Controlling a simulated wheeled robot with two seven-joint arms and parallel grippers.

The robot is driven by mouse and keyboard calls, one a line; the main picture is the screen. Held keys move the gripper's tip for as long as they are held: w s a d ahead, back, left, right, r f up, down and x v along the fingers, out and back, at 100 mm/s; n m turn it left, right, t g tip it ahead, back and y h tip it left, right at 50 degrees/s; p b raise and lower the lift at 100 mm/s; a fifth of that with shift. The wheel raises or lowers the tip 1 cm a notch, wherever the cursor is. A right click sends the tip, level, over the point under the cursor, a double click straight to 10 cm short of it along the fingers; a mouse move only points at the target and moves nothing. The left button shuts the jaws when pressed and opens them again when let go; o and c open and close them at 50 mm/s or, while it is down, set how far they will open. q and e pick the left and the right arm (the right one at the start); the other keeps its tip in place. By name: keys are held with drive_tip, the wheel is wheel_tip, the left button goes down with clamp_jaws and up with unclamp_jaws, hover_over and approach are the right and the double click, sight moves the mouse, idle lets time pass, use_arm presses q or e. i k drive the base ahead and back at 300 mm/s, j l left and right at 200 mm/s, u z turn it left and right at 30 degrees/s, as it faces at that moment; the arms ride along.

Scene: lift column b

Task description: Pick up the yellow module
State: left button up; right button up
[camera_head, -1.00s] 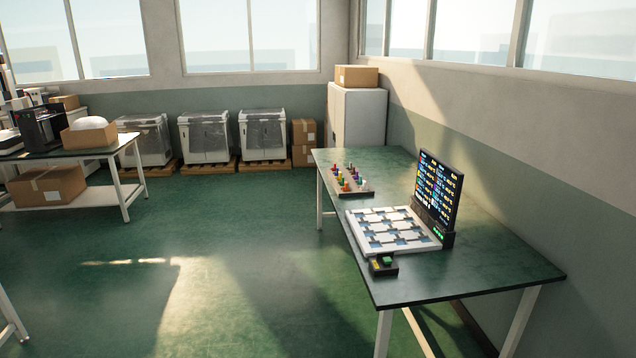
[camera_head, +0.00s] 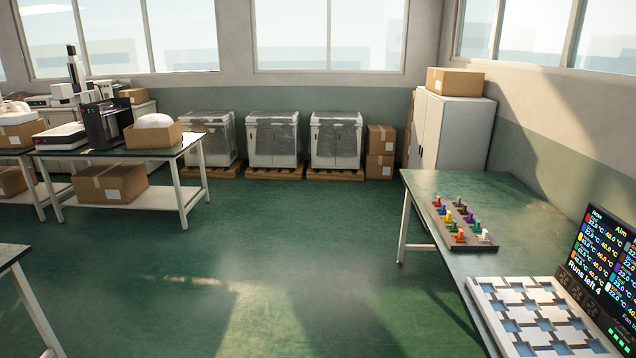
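The yellow module (camera_head: 447,216) is a small peg-like piece in a dark tray (camera_head: 452,238) on the green-topped table at the right. It stands upright among several modules of other colours, such as a red one (camera_head: 437,202) and an orange one (camera_head: 460,237). A white grid board (camera_head: 490,293) with light blue recesses lies on the same table, nearer to me. A dark display (camera_head: 600,262) with coloured temperature readings stands beside the board, cut off by the right edge. Neither of my grippers is in view.
The green table (camera_head: 470,184) has bare top behind the module tray. Open green floor (camera_head: 290,250) lies to its left. Another table (camera_head: 178,152) with boxes and machines stands at the left. A white cabinet (camera_head: 460,130) stands beyond the green table.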

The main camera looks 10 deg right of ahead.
sight(447, 220)
drive_tip(key=i+z, duration=0.25)
drive_tip(key=i, duration=0.6)
drive_tip(key=i+j+z, duration=0.25)
drive_tip(key=i, duration=0.6)
